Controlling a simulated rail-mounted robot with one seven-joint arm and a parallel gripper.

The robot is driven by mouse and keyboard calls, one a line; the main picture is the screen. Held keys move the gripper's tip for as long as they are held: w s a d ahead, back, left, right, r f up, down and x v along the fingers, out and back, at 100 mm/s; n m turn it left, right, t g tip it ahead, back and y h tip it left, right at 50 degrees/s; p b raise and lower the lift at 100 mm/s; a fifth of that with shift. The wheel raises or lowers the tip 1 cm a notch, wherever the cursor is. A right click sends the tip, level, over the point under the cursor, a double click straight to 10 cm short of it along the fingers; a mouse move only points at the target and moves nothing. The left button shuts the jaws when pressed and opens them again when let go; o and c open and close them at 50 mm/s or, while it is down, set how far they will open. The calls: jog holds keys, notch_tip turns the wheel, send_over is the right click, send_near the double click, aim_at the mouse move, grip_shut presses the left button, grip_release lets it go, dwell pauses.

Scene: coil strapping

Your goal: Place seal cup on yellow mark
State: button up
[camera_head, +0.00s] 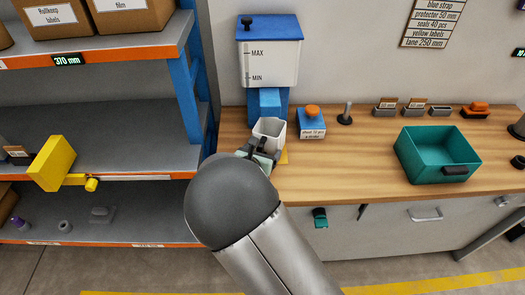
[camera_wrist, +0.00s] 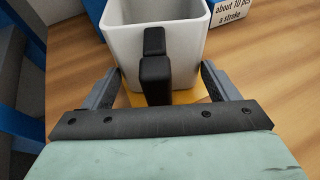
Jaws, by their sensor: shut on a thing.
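The seal cup (camera_head: 270,130) is a white, open-topped square cup with a dark handle, upright at the counter's left end; it looks empty. In the wrist view the cup (camera_wrist: 150,28) fills the top middle, with its black handle (camera_wrist: 155,75) towards me. My gripper (camera_head: 258,155) is shut on the cup at its handle side; its fingers show either side of the handle in the wrist view (camera_wrist: 160,85). The yellow mark (camera_head: 284,157) shows partly beside and below the cup, and also under it in the wrist view (camera_wrist: 185,97). Whether the cup touches the counter I cannot tell.
A seal dispenser (camera_head: 270,60) with a blue lid and blue spout (camera_head: 268,102) stands just behind the cup. A blue box with an orange button (camera_head: 312,122) is to its right. A green bin (camera_head: 437,155) stands further right on the wooden counter (camera_head: 350,165). Shelving (camera_head: 100,145) is at left.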

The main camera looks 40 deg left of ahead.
jog(key=o, duration=1.2)
jog(key=shift+r+p, duration=0.2)
jog(key=shift+p, duration=0.15)
jog(key=b+v, duration=0.2)
jog(key=v, duration=1)
jog(key=shift+a, duration=0.1)
